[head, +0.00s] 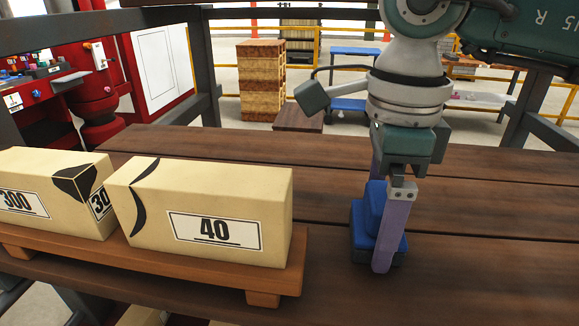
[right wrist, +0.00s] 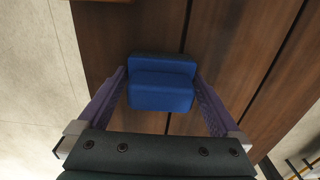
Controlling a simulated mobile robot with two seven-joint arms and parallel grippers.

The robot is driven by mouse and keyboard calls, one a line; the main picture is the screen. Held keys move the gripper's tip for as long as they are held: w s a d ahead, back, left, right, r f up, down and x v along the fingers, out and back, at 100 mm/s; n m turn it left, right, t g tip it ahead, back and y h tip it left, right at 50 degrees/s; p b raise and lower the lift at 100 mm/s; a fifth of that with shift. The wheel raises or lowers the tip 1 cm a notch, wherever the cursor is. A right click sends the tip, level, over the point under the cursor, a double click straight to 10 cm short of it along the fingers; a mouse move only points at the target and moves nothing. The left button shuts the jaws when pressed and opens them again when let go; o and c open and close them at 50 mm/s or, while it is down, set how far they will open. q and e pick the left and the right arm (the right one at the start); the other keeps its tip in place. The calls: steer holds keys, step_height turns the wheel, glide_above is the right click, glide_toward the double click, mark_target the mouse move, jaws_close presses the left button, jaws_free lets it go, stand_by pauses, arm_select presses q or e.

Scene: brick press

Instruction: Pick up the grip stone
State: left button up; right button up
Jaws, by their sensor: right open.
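The grip stone appears to be the blue block with a stepped shape and a dark base (head: 361,238), standing on the brown plank table. My right gripper (head: 381,232) points down over it, with its purple fingers on either side. In the right wrist view the block (right wrist: 161,92) lies between the open fingers of the right gripper (right wrist: 160,76), with a small gap visible on each side. In the head view the near finger hides part of the block. My left gripper is not in view.
Left of the block, a wooden board (head: 275,283) carries two beige bricks, one labelled 40 (head: 150,190) and one labelled 300 (head: 35,170). The table (head: 330,190) is clear around the block. A dark frame post (head: 203,70) rises at the table's back.

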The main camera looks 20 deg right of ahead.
steer(key=shift+f, duration=0.2)
steer(key=c, duration=1.2)
